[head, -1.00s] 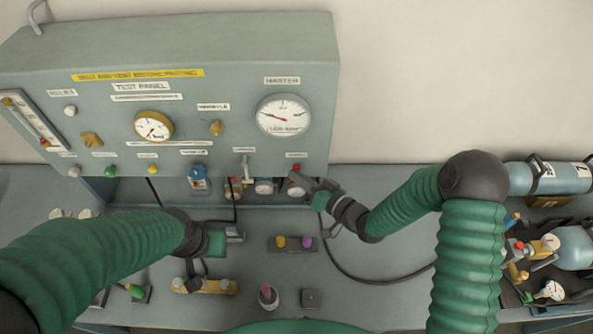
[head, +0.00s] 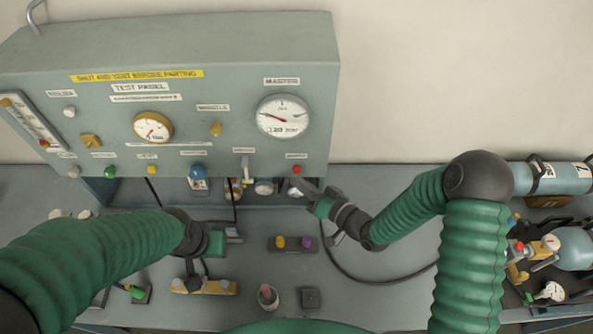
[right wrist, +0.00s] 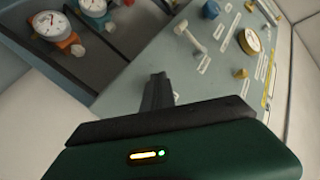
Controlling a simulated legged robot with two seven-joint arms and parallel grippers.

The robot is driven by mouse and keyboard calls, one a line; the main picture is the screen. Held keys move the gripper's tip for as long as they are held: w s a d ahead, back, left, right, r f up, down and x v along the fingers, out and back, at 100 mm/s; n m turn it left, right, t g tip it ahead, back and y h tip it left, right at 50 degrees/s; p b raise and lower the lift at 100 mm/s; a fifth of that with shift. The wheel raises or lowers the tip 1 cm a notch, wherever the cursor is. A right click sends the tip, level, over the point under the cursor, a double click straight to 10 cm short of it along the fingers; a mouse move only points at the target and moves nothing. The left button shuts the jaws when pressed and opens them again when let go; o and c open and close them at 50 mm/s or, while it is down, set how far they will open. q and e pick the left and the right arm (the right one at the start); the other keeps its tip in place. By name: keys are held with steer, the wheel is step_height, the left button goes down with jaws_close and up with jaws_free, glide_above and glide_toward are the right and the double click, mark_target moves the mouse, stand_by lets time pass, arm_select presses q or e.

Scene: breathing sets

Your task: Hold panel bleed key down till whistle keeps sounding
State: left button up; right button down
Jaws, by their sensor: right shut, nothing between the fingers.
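The grey test panel (head: 230,60) stands at the back of the bench. A red key (head: 296,169) sits at its lower right edge, under a small label too blurred to read surely. A yellow whistle part (head: 216,128) is on the panel's middle, under its label. My right gripper (head: 298,184) is shut and empty, its tips just below the red key; whether they touch it I cannot tell. Its closed fingers also show in the right wrist view (right wrist: 158,90), in front of the panel face. My left gripper (head: 215,243) is low over the bench; its fingers are unclear.
The master gauge (head: 284,116) and a brass gauge (head: 153,127) are on the panel. A black hose (head: 345,274) crosses to the right. Cylinders (head: 560,178) and fittings crowd the right end.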

steer(key=s, duration=0.5)
steer(key=shift+s, duration=0.1)
stand_by(0.5)
steer(key=s+d+f+g+h+b, duration=0.2)
steer(key=d+f+g+h+b, duration=0.2)
steer(key=d+f+h+b, duration=0.7)
steer(key=s+d+m+g+b, duration=0.1)
steer(key=s+d+g, duration=0.4)
steer(key=s, duration=0.7)
steer(key=d+b, duration=0.1)
steer(key=d, duration=0.1)
steer(key=shift+s+d+f+m+h, duration=0.3)
steer(key=shift+s+d+f, duration=0.05)
steer(key=shift+f, duration=0.05)
